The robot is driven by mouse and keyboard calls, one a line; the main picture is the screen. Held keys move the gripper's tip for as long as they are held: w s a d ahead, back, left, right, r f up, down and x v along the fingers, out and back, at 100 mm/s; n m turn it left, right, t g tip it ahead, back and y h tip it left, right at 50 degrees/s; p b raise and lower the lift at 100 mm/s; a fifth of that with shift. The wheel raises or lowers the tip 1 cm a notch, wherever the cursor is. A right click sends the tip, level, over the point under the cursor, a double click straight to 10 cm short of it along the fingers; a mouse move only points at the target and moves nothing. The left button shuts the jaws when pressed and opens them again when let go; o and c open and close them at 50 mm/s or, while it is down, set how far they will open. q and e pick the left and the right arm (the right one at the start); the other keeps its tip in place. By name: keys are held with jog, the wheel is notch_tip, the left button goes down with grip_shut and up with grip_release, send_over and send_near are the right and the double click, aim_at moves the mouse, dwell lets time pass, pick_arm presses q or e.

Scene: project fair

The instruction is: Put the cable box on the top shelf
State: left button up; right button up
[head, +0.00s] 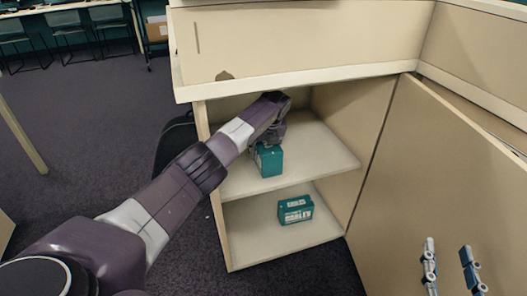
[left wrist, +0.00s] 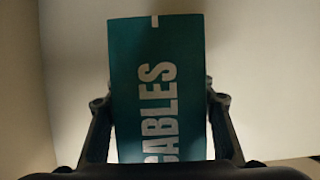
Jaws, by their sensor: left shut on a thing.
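The cable box (head: 268,161) is teal and stands upright at the top shelf (head: 315,150) of the open cabinet. I cannot tell whether its base touches the board. It fills the middle of the left wrist view (left wrist: 158,60), with white "CABLES" lettering running up it. My left gripper (head: 267,143) is shut on the box, with a dark finger on each side. Its arm reaches in from the lower left and hides part of the shelf. My right gripper (head: 450,264) shows only two finger parts at the lower right, spread apart with nothing between them.
A second teal box (head: 295,209) with white lettering lies on the lower shelf (head: 260,236). The cabinet top (head: 300,78) overhangs the upper shelf. A wooden panel (head: 440,170) stands on the right. The upper shelf is bare to the right of the cable box.

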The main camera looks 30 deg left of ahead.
pick_arm(q)
jog(key=o, duration=1.5)
